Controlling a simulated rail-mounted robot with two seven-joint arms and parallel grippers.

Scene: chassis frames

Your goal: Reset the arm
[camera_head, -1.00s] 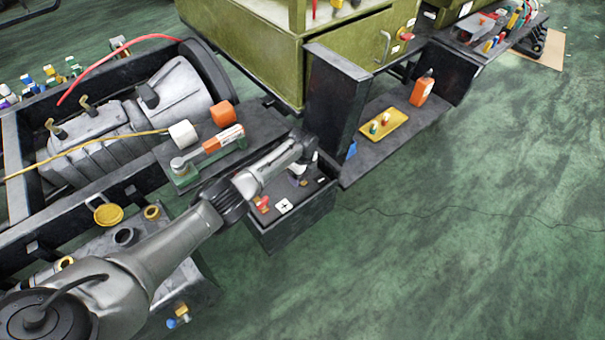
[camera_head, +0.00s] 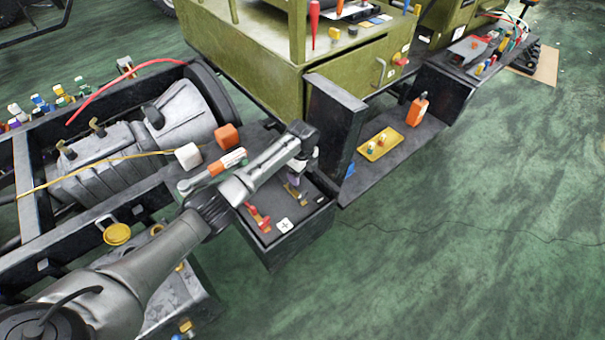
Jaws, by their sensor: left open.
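My left arm (camera_head: 150,262) reaches in from the lower left, and its far end hangs over the dark box with the battery-like top (camera_head: 318,204). My left gripper (camera_head: 297,186) points down above that top. It is open, small and partly hidden by its own wrist, and I see nothing held in it. Red clips (camera_head: 257,219) and a white plus sign (camera_head: 284,226) show on the box top just in front of it. My right gripper is not in view.
A grey engine and gearbox (camera_head: 105,155) sits in the black chassis frame at left. A green cab (camera_head: 250,60) stands behind. An upright dark panel (camera_head: 335,118) is close to the right of my wrist. A yellow tray (camera_head: 381,144) and orange bottle (camera_head: 417,110) are further right. Green floor is clear at right.

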